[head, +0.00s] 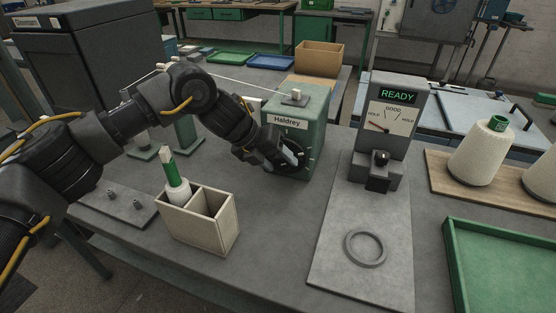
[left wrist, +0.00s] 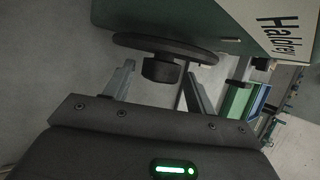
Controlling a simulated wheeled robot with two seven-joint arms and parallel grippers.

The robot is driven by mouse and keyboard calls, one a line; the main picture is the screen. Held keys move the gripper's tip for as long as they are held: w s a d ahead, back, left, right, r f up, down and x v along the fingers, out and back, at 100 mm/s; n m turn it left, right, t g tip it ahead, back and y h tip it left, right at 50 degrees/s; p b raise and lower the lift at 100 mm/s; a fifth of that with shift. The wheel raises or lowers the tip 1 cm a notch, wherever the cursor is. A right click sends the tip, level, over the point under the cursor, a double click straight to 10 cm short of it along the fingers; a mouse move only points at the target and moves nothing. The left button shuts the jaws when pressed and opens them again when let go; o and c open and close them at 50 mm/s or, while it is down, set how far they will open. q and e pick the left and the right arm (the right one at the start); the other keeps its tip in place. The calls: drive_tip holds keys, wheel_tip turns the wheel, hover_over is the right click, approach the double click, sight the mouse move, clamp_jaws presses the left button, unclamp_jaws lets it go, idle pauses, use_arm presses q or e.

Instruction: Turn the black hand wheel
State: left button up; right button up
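The black hand wheel (left wrist: 125,40) is on the front face of the green Haldrey box (head: 312,112). In the left wrist view it shows nearly edge-on, with a short dark hub (left wrist: 160,70) sticking out toward me. My left gripper (left wrist: 159,72) is open, one finger on each side of the hub, with a visible gap to each. In the head view my left gripper (head: 291,156) is in front of the wheel (head: 292,171) and hides much of it. My right gripper is not in view.
A beige divided box (head: 222,236) holding a green-and-white bobbin (head: 174,180) stands below my left arm. A grey gauge stand (head: 402,85) reading READY, with a ring (head: 365,262) on its base, stands right. White cones (head: 480,152) and a green tray (head: 455,262) are farther right.

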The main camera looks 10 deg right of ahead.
use_arm(q)
drive_tip(key=c, duration=0.7)
drive_tip(key=shift+d, duration=0.25)
drive_tip(key=shift+c, duration=0.9)
drive_tip(key=shift+a, duration=0.2)
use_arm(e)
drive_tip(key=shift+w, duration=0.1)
use_arm(q)
drive_tip(key=g+h+b, duration=0.1)
drive_tip(key=n+h+b, duration=0.1)
drive_tip(key=h, duration=0.1)
drive_tip(key=f+g+h+b, duration=0.1)
drive_tip(key=h, duration=0.1)
drive_tip(key=shift+w+a+g+b, duration=0.1)
drive_tip(key=shift+a+g+b, duration=0.2)
drive_tip(key=shift+b, duration=0.1)
drive_tip(key=shift+r+n+h+b, duration=0.1)
drive_tip(key=shift+n+h+b, duration=0.2)
drive_tip(key=shift+h, duration=0.1)
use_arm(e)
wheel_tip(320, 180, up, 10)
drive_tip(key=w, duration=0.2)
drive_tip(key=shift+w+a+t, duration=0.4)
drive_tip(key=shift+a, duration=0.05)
use_arm(q)
drive_tip(key=o, duration=1)
